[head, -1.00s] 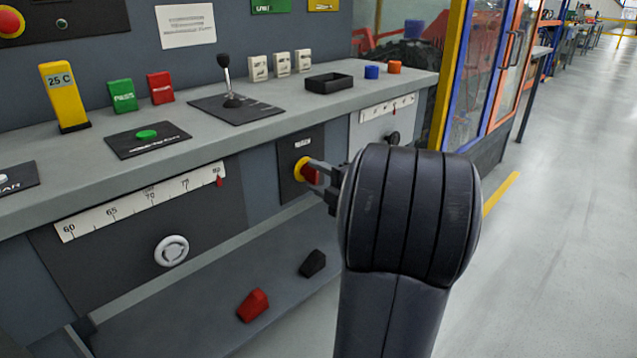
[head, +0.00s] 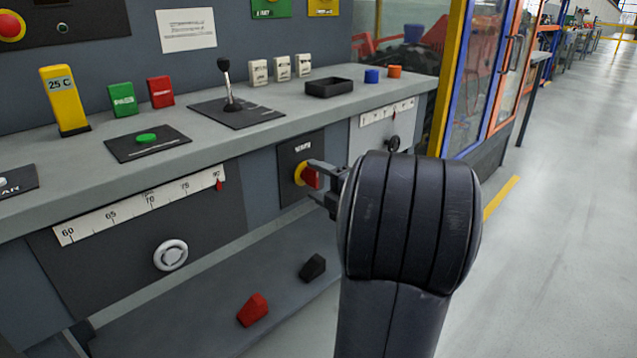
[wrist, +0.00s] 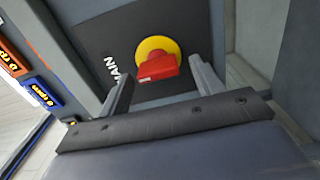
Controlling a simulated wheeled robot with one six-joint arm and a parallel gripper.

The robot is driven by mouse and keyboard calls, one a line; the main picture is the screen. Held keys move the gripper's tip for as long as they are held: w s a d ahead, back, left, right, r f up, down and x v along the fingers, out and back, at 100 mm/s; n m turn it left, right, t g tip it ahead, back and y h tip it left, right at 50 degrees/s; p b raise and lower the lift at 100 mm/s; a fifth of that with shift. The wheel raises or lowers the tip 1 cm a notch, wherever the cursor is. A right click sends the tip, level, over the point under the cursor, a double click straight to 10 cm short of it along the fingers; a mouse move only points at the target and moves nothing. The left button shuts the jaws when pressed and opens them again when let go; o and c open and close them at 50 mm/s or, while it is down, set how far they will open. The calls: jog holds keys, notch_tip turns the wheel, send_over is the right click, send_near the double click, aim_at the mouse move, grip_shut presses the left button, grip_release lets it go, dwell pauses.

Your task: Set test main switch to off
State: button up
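The main switch is a red handle on a yellow disc, on a dark plate on the front of the bench; it shows in the head view (head: 309,177) and in the wrist view (wrist: 157,67). The plate (wrist: 125,40) bears the word MAIN in the wrist view. My gripper shows in the wrist view (wrist: 160,82) with its two fingers wide apart, one on each side of the red handle, with gaps between. In the head view my gripper (head: 318,182) is in front of the switch, and my arm hides part of the area to its right.
The bench top holds a black lever (head: 228,85), a yellow 25 C block (head: 64,97), red and green blocks and a black tray (head: 329,86). Below are a scale (head: 140,205), a round knob (head: 170,255) and two pedals (head: 253,310). Floor at right is clear.

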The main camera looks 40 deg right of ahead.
jog(key=s+p, duration=0.3)
jog(key=s, duration=0.7)
jog(key=shift+s+d, duration=0.4)
jog(key=w+b, duration=0.1)
jog(key=w, duration=0.2)
jog(key=w+b, duration=0.1)
jog(key=w, duration=0.5)
jog(key=shift+w+a+b, duration=0.4)
jog(key=shift+w, duration=0.55)
jog(key=shift+s, duration=0.1)
